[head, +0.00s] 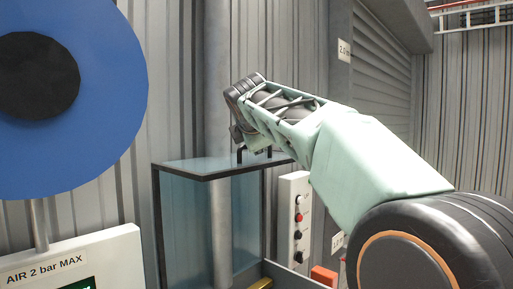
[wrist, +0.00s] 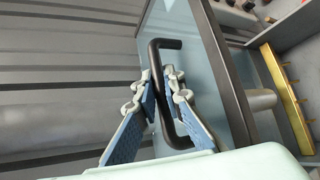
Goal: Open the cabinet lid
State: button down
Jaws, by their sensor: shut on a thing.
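The cabinet (head: 185,225) has bluish see-through walls and stands left of my arm in the head view. Its dark-edged lid (head: 205,167) lies flat on top and looks closed. A black bar handle (head: 240,155) stands up from the lid; it also shows as a black bracket in the wrist view (wrist: 178,138). My gripper (wrist: 163,92) is shut on the handle, with its blue-padded fingers on either side of the bar. In the head view my gripper (head: 243,137) is at the lid's back right, its fingertips partly hidden.
A corrugated wall (head: 175,60) with a vertical pipe (head: 217,80) runs close behind the cabinet. A button panel (head: 296,220) is right of the cabinet. A yellow bar (wrist: 288,100) lies beyond the lid.

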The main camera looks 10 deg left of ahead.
jog(key=shift+r, duration=0.1)
jog(key=c, duration=2)
grip_release()
jog(key=v, duration=1.2)
